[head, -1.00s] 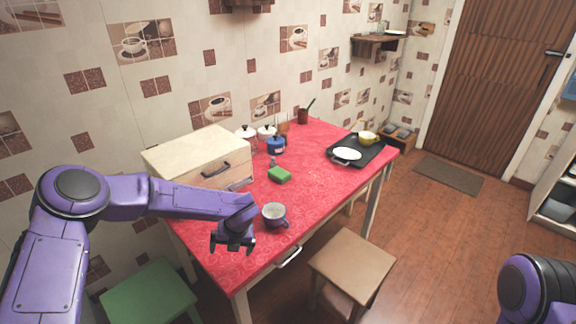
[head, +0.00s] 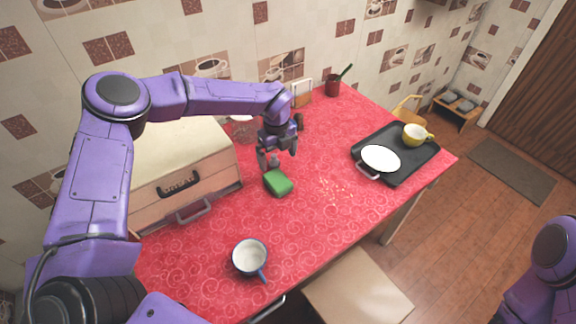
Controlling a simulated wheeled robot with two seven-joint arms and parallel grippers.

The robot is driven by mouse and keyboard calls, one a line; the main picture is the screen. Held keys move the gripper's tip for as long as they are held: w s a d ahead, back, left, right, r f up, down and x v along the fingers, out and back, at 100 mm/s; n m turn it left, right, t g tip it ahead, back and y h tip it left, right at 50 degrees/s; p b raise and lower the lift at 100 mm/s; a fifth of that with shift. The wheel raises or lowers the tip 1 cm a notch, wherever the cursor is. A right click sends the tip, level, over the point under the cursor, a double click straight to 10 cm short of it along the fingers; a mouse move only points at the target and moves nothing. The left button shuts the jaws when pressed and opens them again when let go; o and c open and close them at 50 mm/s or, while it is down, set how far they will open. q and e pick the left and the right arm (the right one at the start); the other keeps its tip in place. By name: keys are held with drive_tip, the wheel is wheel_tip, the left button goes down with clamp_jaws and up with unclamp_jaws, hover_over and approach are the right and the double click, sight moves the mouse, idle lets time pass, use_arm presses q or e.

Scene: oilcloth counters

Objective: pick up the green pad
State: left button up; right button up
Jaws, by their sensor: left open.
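The green pad (head: 278,183) lies flat on the red patterned tablecloth near the middle of the counter. My left gripper (head: 277,163) is open, pointing down just behind and above the pad. A small grey object (head: 273,160) shows between or behind its fingers and is partly hidden. I cannot tell whether the fingers touch the pad. My right gripper is not in view; only part of my right arm shows at the right edge.
A white-blue cup (head: 250,257) stands at the front. A wooden bread box (head: 170,165) stands left of the pad. Crumbs (head: 332,191) lie right of the pad. A stool (head: 358,288) stands in front.

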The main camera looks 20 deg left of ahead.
use_arm(q)
drive_tip(key=p, duration=0.1)
hover_over(278, 179)
wheel_tip(278, 179, down, 4)
drive_tip(key=shift+f, duration=0.15)
wheel_tip(278, 179, down, 6)
drive_tip(key=p, duration=0.2)
drive_tip(key=shift+p, duration=0.4)
drive_tip(key=shift+s, duration=0.1)
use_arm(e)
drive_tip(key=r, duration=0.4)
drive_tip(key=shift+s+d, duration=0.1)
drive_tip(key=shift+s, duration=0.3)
use_arm(q)
drive_tip(key=c, duration=1)
